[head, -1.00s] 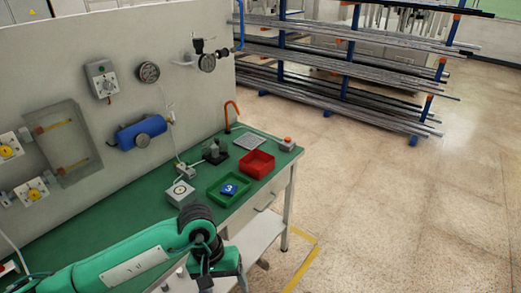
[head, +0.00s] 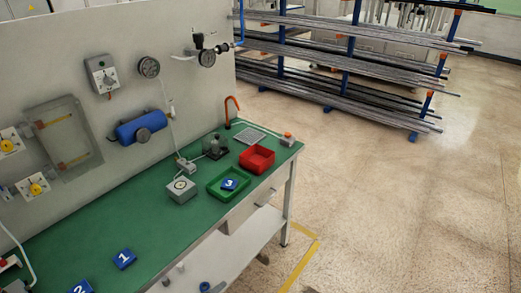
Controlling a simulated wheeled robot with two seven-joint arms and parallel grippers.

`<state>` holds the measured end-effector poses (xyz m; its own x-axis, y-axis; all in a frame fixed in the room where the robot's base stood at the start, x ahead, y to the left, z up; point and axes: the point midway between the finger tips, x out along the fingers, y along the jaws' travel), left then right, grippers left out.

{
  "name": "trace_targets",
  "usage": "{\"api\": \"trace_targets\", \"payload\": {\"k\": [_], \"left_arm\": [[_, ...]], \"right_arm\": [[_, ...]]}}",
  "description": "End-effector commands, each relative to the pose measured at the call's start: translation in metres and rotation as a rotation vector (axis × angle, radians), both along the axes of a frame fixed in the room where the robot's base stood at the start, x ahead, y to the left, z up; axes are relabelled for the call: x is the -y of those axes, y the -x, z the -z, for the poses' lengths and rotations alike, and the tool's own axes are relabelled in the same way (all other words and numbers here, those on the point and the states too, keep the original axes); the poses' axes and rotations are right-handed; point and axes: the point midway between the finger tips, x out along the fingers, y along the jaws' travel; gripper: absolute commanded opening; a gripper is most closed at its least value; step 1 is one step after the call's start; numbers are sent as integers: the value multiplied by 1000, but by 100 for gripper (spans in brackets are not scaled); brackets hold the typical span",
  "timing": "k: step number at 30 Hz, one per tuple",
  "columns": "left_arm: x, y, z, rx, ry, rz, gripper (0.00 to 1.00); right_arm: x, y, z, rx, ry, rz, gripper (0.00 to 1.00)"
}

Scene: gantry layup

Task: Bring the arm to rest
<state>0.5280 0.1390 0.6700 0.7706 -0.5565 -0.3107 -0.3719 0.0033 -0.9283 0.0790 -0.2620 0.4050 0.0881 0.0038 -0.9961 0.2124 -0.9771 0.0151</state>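No arm or gripper of mine shows in the head view now. The green-topped workbench (head: 130,216) runs along the panel from lower left to the middle. A blue block marked 3 (head: 229,184) lies in the green tray (head: 214,193). A blue block marked 1 (head: 124,259) lies on the bare bench top at the lower left. A blue block marked 2 (head: 81,288) is cut off by the bottom edge.
An empty-looking red bin (head: 257,159) stands beyond the green tray. A grey box with a dial (head: 181,189) stands left of it. An orange hook (head: 231,109) rises at the back. A rack of metal bars (head: 345,75) stands behind; the floor (head: 400,200) at right is clear.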

Motion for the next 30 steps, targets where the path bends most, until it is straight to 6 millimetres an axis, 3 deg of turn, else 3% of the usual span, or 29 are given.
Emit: {"api": "trace_targets", "payload": {"k": [1,6,11,15,18,22,25,30], "left_arm": [[-16,21,32,-119,43,-102,72],[-64,101,123,-485,179,-451,72],[-97,199,190,-779,280,-768,72],[-115,294,231,-1003,350,-1040,72],[-121,356,249,-1129,385,-1212,72],[-124,414,260,-1238,411,-1372,72],[-123,439,264,-1282,422,-1441,72],[-124,447,265,-1297,424,-1466,72]], "right_arm": [[0,-2,0,2,1,0,0],[1,-3,0,4,1,-1,0],[1,-3,0,4,1,-1,0],[1,-3,0,4,1,-1,0],[1,-3,0,4,1,-1,0],[1,-3,0,4,1,-1,0],[1,-3,0,4,1,-1,0],[1,-3,0,4,1,-1,0]]}}
